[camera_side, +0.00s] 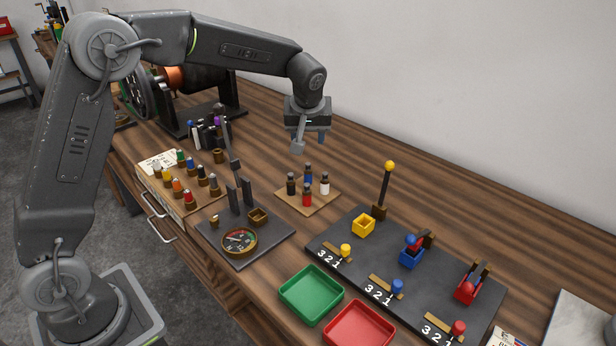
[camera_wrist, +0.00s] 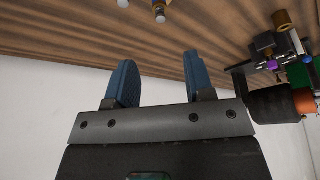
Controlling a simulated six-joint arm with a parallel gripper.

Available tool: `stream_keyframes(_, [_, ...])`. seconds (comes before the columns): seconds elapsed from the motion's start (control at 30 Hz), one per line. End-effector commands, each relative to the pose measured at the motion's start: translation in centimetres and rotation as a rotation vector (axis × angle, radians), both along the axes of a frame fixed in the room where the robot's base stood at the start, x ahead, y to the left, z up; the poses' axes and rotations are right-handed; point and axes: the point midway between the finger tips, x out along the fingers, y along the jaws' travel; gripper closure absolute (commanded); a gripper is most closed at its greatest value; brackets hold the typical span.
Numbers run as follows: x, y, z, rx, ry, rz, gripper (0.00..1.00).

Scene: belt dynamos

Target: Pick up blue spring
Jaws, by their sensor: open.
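My gripper (camera_side: 309,142) hangs above the table, over and behind a small wooden board (camera_side: 283,191). In the wrist view its two blue-padded fingers (camera_wrist: 160,72) stand apart with nothing between them. I cannot make out a blue spring for certain. A small blue-bodied piece (camera_side: 308,181) stands on the board among dark, red and white ones, partly hidden by its neighbours. Another small blue-marked piece (camera_side: 190,164) stands in the light rack at left.
A black slab (camera_side: 335,232) holds yellow, blue and red fixtures, one with a tall yellow-topped rod. Green (camera_side: 311,294) and red (camera_side: 359,329) trays lie in front. A dark base with a dial (camera_side: 240,240) and upright posts stands at left. The back table strip is clear.

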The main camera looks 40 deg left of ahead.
Motion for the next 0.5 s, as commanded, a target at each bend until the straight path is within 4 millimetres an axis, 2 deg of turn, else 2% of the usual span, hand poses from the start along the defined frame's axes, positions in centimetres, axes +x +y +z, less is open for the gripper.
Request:
stream_keyframes(0.3, [1.6,1.6,-5.5,0.0,0.004,0.0,0.52])
stream_keyframes(0.5, [2.1,2.1,-7.1,-0.001,0.001,0.0,0.52])
